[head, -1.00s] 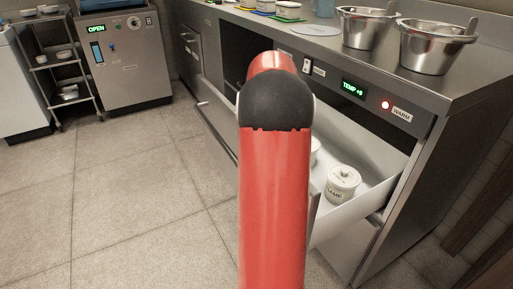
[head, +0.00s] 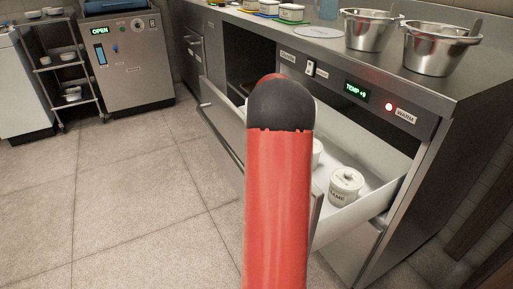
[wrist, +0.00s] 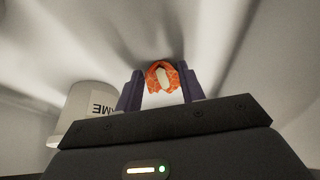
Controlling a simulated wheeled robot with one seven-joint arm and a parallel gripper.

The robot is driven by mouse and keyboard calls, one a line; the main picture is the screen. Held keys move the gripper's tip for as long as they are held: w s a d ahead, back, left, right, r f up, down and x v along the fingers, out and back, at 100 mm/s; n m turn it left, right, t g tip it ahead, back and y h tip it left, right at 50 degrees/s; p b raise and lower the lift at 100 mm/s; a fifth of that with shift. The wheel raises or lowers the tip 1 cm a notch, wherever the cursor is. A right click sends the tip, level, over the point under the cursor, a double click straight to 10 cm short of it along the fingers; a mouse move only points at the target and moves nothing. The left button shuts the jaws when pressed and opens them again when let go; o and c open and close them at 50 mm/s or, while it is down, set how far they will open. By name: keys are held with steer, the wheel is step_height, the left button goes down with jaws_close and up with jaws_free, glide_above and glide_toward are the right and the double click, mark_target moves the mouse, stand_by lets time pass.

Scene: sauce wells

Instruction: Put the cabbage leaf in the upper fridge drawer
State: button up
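The upper fridge drawer (head: 385,190) is pulled open under the counter, with white inner walls. No plain cabbage leaf shows. In the wrist view, a small orange piece with a pale oval middle (wrist: 164,77) sits between the two purple fingertips of my gripper (wrist: 162,88). The fingers appear to close on it from both sides. A white jar with a dark label (wrist: 90,112) stands to the left of the fingers, and pale drawer surfaces surround them. In the head view my red arm hides my gripper and part of the drawer.
A lidded white jar (head: 345,186) stands in the drawer's right part, with another partly hidden beside my arm. Steel pots (head: 438,48) and small coloured-base containers (head: 290,12) stand on the counter. The tiled floor (head: 140,190) at left is clear.

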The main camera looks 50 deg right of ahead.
steer(key=o, duration=0.4)
steer(key=v, duration=1.2)
steer(key=shift+r, duration=0.1)
steer(key=shift+w, duration=0.1)
